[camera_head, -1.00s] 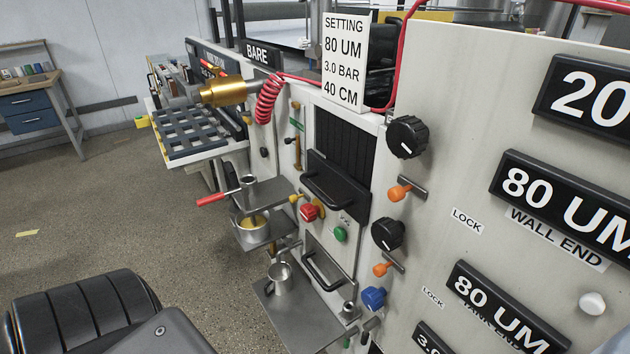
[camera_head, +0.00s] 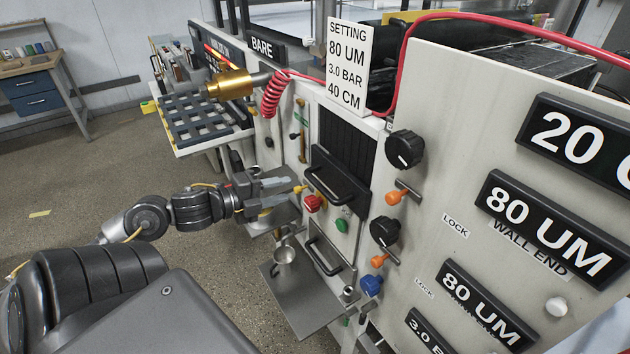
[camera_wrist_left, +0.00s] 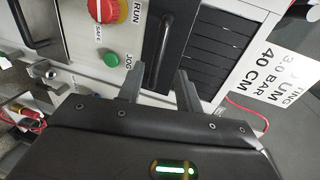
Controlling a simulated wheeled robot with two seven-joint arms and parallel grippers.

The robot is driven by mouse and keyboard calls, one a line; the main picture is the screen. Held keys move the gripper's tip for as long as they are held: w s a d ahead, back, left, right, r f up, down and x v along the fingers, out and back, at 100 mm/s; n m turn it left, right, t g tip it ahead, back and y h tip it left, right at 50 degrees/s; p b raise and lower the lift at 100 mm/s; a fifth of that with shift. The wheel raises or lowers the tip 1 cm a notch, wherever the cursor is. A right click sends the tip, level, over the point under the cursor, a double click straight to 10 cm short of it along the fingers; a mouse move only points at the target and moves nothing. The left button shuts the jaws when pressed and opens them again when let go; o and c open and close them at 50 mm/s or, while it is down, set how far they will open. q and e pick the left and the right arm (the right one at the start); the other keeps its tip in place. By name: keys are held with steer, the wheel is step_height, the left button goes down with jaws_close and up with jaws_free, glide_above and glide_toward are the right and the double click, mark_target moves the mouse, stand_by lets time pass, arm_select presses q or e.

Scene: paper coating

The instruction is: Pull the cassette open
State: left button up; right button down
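A black panel with a bar handle (camera_head: 326,184) sits below dark slats on the machine front. A second bar handle (camera_head: 324,258) is on a pale panel lower down. No label shows which one is the cassette. My left gripper (camera_head: 284,190) is open and empty, left of the black panel and pointing at it. In the left wrist view, its two fingers (camera_wrist_left: 158,72) are apart, and the black panel's handle (camera_wrist_left: 160,48) lies ahead, lined up between them. I cannot tell if they touch it. My right gripper is not in view.
A red stop knob (camera_head: 313,203) and a green button (camera_head: 341,225) sit just below the black panel. Orange levers (camera_head: 396,197) and black dials (camera_head: 404,150) are to its right. A metal shelf with a cup (camera_head: 284,257) juts out below my left gripper.

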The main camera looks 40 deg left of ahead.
mark_target(313, 183)
arm_select(q)
steer(key=p+x, duration=0.1)
steer(key=x, duration=0.8)
steer(key=shift+w+p, duration=0.2)
steer(key=shift+p, duration=0.2)
steer(key=shift+w+d+f, duration=0.15)
steer(key=shift+w+f, duration=0.05)
steer(key=shift+w, duration=0.35)
steer(key=shift+c, duration=0.2)
jaws_close()
